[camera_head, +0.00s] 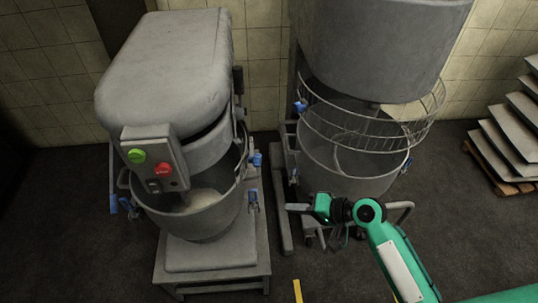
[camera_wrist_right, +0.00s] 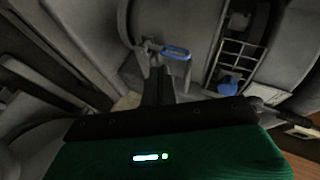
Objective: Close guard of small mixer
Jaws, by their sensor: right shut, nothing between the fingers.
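The small mixer (camera_head: 170,75) stands at the left in the head view, with a rounded grey top and a control box with a green and a red button. Its bowl (camera_head: 200,215) holds pale dough. A grey curved band (camera_head: 210,150), perhaps the guard, sits under the mixer head; I cannot tell how far it is turned. My right gripper (camera_head: 290,207) is right of the bowl, apart from it, with its shut, empty fingers pointing left. In the right wrist view the shut fingers (camera_wrist_right: 158,86) point towards a blue-capped part (camera_wrist_right: 176,53). My left gripper is not in view.
A larger mixer (camera_head: 385,45) with a wire guard (camera_head: 345,125) stands close behind my right gripper. Blue clamps (camera_head: 253,200) stick out beside the small bowl. Stacked trays (camera_head: 500,140) on a pallet are at the far right. Dark floor (camera_head: 60,240) is free at the left.

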